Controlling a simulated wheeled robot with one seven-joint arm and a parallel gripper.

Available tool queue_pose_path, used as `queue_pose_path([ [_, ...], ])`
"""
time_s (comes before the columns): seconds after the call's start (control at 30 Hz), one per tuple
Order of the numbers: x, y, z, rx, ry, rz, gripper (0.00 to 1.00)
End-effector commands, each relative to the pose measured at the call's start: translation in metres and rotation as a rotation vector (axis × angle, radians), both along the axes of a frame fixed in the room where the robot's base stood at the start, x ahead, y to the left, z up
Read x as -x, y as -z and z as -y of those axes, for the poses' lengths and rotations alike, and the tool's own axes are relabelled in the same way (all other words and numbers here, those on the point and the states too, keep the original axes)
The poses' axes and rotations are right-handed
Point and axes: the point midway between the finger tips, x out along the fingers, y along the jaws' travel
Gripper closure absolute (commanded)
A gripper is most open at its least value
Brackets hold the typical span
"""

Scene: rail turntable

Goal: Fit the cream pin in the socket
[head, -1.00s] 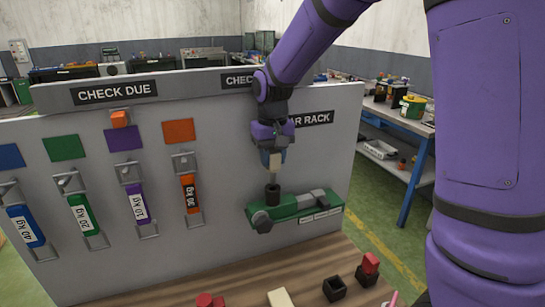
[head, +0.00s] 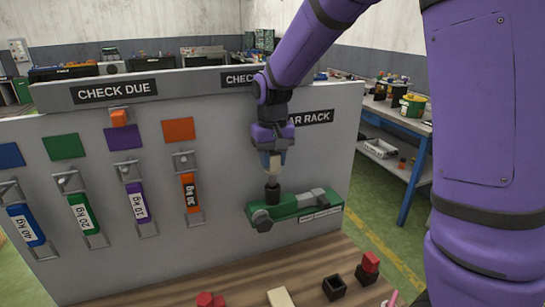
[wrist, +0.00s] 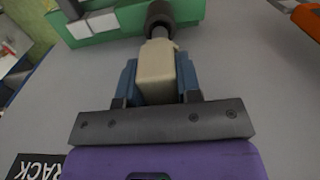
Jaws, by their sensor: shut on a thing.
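The cream pin (wrist: 157,70) is held between the blue fingers of my gripper (wrist: 158,82). In the head view my gripper (head: 272,163) points down over the dark round socket (head: 272,193), which stands on the green fixture (head: 298,205) on the grey board. In the wrist view the pin's narrower dark tip meets the mouth of the socket (wrist: 160,14). The tip looks to be at or inside the mouth; how deep it sits is hidden.
Coloured weight tags hang on the board (head: 100,270) to the left. A wooden table (head: 230,290) in front holds a cream block (head: 280,298), a black open box (head: 334,287) and red pieces. A blue-legged bench (head: 400,165) stands at right.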

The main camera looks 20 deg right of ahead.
Motion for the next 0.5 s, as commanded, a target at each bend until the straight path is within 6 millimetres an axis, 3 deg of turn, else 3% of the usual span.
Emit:
queue_pose_path([
  [0.5,0.0001,0.0112,0.0,0.0,0.0,-0.001,1.0],
])
